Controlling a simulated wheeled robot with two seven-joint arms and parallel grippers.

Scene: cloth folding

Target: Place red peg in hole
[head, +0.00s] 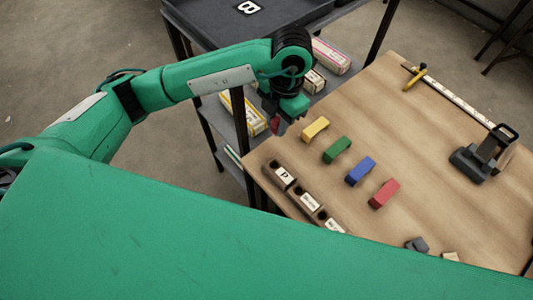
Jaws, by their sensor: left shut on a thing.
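My left gripper (281,115) is at the left edge of the wooden table, left of the yellow block. It is shut on a small red piece (278,126), which looks like the red peg; the fingers hide most of it. A long dark holder with holes and white labels (302,194) lies along the table's near left edge, below the gripper in the picture. Its near end is hidden by my green body. The red piece is apart from the holder. My right gripper is not in view.
Yellow (315,129), green (337,149), blue (361,170) and red (384,193) blocks lie in a row on the table (440,210). A dark tool (480,158) and a ruler (455,98) lie farther right. A shelf rack with boxes (330,56) stands behind.

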